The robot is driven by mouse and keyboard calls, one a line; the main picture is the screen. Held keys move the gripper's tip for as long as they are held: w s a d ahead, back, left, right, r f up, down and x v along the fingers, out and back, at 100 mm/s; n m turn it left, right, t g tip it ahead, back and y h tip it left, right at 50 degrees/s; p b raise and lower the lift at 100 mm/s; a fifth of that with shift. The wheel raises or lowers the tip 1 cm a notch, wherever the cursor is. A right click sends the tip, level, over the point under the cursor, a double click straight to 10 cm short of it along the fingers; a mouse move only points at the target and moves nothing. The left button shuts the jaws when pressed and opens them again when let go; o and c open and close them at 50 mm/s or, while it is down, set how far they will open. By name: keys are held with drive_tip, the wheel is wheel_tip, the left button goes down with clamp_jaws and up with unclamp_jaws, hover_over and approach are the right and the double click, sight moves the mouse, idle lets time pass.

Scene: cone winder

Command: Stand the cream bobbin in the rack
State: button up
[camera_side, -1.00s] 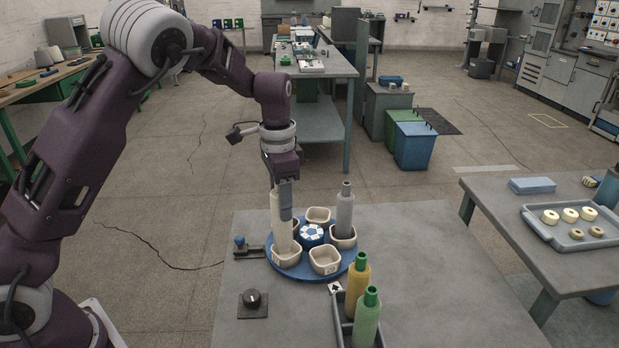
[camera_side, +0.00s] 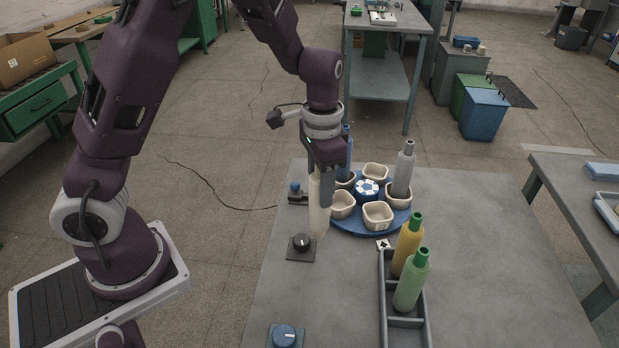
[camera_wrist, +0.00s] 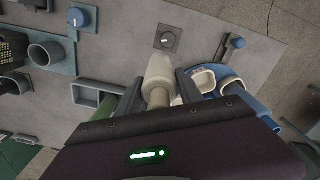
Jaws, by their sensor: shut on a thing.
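My gripper (camera_side: 321,196) is shut on the cream bobbin (camera_side: 319,214), which hangs upright just left of the turntable. In the wrist view the cream bobbin (camera_wrist: 158,72) sits between the two fingers (camera_wrist: 160,88). The grey rack (camera_side: 419,325) stands at the front of the table, right of my gripper. A yellow bobbin (camera_side: 408,245) and a green bobbin (camera_side: 411,281) stand in it. Its front compartment looks empty. The rack's empty end (camera_wrist: 98,93) shows left of the bobbin in the wrist view. Whether the bobbin's foot clears the table is hard to tell.
The blue turntable (camera_side: 352,229) carries pale cups, with a grey bobbin (camera_side: 403,170) and a blue bobbin (camera_side: 346,150) standing in it. A black knob (camera_side: 301,243) and a blue knob (camera_side: 285,336) sit on the table left of the rack. The table's right part is clear.

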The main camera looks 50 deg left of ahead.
drive_tip(key=s+d+f+m, duration=0.1)
drive_tip(key=d+f+m, duration=0.1)
drive_tip(key=d+m, duration=1.7)
drive_tip(key=shift+s+d+m, duration=0.2)
drive_tip(key=shift+d+m, duration=0.2)
drive_tip(key=shift+d, duration=4.1)
drive_tip(key=shift+f, duration=0.15)
drive_tip(key=shift+f, duration=1.35)
drive_tip(key=shift+f, duration=0.75)
